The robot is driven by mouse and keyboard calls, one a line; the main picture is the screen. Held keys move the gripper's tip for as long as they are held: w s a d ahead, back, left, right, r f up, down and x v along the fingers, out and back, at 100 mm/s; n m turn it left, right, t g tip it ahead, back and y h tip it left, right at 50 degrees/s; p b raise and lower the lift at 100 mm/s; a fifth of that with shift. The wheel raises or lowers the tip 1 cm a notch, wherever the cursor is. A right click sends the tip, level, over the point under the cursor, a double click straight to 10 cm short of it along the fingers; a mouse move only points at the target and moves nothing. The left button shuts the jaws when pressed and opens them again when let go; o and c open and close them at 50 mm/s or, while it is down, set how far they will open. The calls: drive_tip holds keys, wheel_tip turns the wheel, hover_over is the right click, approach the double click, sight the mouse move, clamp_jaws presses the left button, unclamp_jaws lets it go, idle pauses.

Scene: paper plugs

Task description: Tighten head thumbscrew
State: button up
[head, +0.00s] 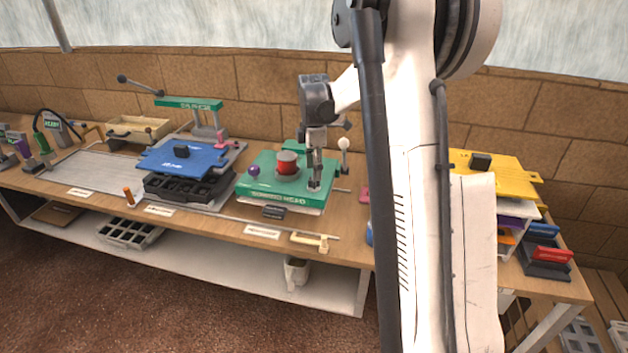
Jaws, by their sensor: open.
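A green machine (254,190) stands on the workbench at the centre of the head view. It carries a red cylinder (287,163), a purple ball knob (254,171) and a white ball-topped lever (344,144). My gripper (315,184) points down over the right part of the green base, just right of the red cylinder. Its fingers are open, close around or beside a small pale part there; I cannot tell whether they touch it. The head thumbscrew cannot be made out clearly; the gripper hides part of that area.
Left of the machine, a blue plate (180,158) lies over a black tray (188,187). A green-topped press (190,104) stands behind it. A yellow plate (495,170) and a red-handled block (552,254) are at the right. My arm hides the bench right of centre.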

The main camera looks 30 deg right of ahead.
sight(314, 183)
drive_tip(key=shift+f, duration=0.2)
drive_tip(key=shift+f+b, duration=1.55)
drive_tip(key=shift+f, duration=0.3)
drive_tip(key=shift+c, duration=0.5)
drive_tip(key=c, duration=1)
